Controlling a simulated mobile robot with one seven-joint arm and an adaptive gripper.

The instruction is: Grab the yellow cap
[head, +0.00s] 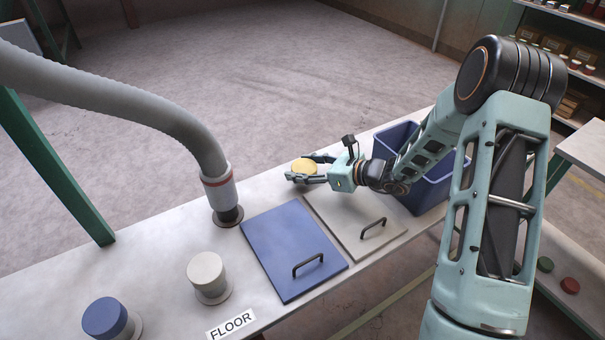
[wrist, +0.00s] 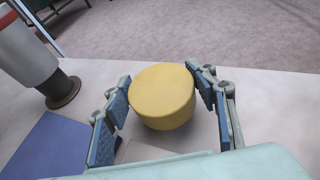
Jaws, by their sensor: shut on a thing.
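The yellow cap (head: 304,165) is a short round cylinder at the far edge of the white bench, beyond the two hatch lids. In the wrist view the yellow cap (wrist: 162,94) sits between the blue-padded fingers, one on each side. My gripper (head: 301,169) reaches in from the right and is shut on the cap; it also shows in the wrist view (wrist: 158,78). The cap appears upright. Its underside is hidden, so I cannot tell whether it touches the bench.
A blue lid (head: 285,249) and a beige lid (head: 345,222) with black handles lie nearer. A grey hose (head: 150,98) ends left of the cap. A white cap (head: 207,272) and blue cap (head: 106,317) stand nearer left. A blue bin (head: 433,193) stands right, partly behind my arm.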

